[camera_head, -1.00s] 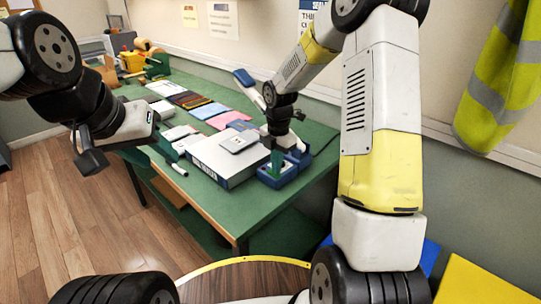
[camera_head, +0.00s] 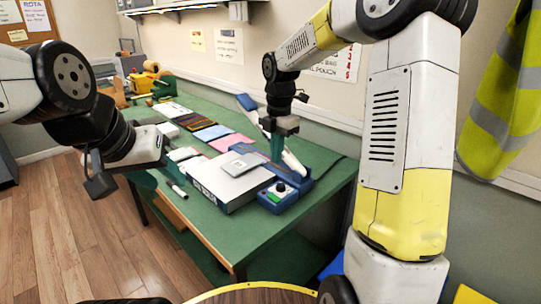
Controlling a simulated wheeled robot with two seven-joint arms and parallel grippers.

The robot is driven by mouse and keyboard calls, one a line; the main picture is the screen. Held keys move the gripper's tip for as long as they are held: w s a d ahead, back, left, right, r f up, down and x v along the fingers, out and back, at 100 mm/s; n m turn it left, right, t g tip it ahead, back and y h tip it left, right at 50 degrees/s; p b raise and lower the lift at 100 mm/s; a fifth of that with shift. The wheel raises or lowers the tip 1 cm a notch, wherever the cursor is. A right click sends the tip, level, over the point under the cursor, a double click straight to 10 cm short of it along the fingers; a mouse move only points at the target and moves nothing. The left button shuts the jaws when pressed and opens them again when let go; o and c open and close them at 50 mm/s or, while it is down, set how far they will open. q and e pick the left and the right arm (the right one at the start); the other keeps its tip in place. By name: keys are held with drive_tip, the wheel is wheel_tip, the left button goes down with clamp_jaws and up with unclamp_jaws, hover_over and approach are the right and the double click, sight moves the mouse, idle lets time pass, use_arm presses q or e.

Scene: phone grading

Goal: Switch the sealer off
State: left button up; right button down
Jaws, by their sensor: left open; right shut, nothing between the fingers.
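The blue sealer (camera_head: 285,197) stands at the near right end of the green table (camera_head: 236,240). A dark dial and a small green switch (camera_head: 274,198) show on its front. Its white arm (camera_head: 294,164) is raised, with a blue end (camera_head: 246,102) up behind my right gripper. My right gripper (camera_head: 277,158) is shut and empty, pointing down just above and behind the dial, apart from the switch. My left gripper (camera_head: 122,176) is open and empty, off the table's left edge. Which way the switch is set is too small to tell.
A white-topped box (camera_head: 232,181) with a grey phone-like item (camera_head: 243,163) on it stands left of the sealer. Coloured mats (camera_head: 212,132) lie further back. A marker (camera_head: 176,191) lies by the front edge. The table's near corner is clear.

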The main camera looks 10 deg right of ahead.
sight(271, 195)
idle(0.3)
drive_tip(key=shift+s+r+t+y, duration=0.1)
drive_tip(key=shift+s+t+y, duration=0.05)
drive_tip(key=shift+t+y, duration=0.2)
drive_tip(key=f, duration=0.4)
drive_tip(key=w+f, duration=0.1)
drive_tip(key=f, duration=0.4)
drive_tip(key=a+f, duration=0.1)
drive_tip(key=f, duration=0.4)
drive_tip(key=shift+w, duration=0.35)
